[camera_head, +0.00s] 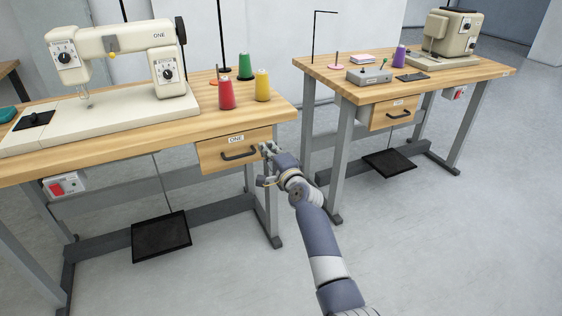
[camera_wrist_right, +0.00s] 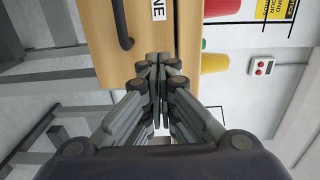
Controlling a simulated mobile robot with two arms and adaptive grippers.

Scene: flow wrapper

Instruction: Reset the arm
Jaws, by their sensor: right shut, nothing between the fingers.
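My right gripper (camera_head: 268,165) is shut and empty in the head view, just to the right of the drawer (camera_head: 212,154) marked ONE. The drawer is wooden with a dark handle (camera_head: 239,154) and sits under the left table. In the right wrist view, my right gripper's fingers (camera_wrist_right: 158,62) are together in front of the drawer face (camera_wrist_right: 150,70), beside the handle (camera_wrist_right: 121,22). I cannot tell whether the fingertips touch the drawer. My right arm comes in from the bottom right of the head view. My left gripper is not in view.
The left table (camera_head: 190,122) bears a cream sewing machine (camera_head: 115,45) and red (camera_head: 226,94), green (camera_head: 245,68) and yellow (camera_head: 262,86) thread cones. A second table (camera_head: 435,77) with another machine (camera_head: 452,34) stands at the right. Open floor (camera_head: 430,240) lies at the lower right.

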